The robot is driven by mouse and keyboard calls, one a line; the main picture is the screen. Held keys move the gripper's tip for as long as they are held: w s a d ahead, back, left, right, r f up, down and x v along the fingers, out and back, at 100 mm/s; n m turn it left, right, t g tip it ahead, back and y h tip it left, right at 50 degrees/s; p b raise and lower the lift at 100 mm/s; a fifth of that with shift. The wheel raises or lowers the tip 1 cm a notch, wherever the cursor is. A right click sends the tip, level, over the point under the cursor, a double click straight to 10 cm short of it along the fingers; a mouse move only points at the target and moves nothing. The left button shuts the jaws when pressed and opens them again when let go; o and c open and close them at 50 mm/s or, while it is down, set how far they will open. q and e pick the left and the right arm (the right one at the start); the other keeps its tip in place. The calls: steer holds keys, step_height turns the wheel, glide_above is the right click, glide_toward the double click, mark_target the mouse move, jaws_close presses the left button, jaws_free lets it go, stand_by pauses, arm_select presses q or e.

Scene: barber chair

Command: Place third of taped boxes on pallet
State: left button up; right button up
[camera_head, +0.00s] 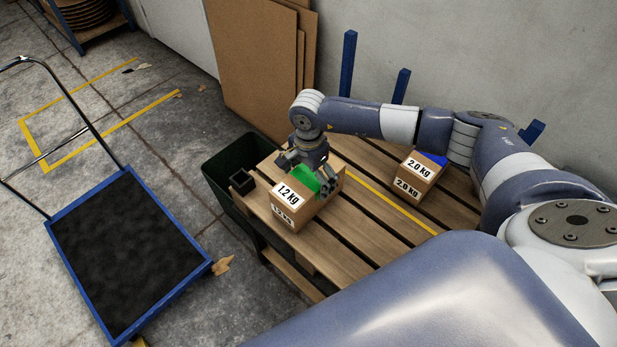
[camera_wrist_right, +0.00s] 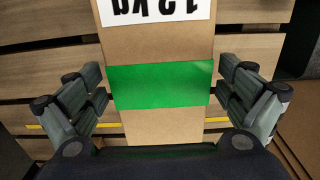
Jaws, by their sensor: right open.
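A cardboard box with green tape (camera_head: 292,200) and a 1.2 kg label sits on the wooden pallet (camera_head: 357,230) near its left end. My right gripper (camera_head: 311,178) is open above and around this box, with its fingers on either side. In the right wrist view the box (camera_wrist_right: 162,45) lies between the two spread fingers, with small gaps to them. A second cardboard box (camera_head: 418,175), with blue tape and 2.0 kg labels, sits farther right on the pallet. My left gripper is not in view.
A blue-framed cart (camera_head: 125,250) with a black deck stands on the floor at left. A dark bin (camera_head: 235,165) is beside the pallet's left end. Blue posts (camera_head: 347,65) rise along the wall side. Cardboard sheets (camera_head: 255,65) lean on the wall.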

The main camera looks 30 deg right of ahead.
steer(key=shift+r, duration=0.2)
step_height(320, 180, up, 12)
stand_by(0.4)
steer(key=shift+f, duration=0.15)
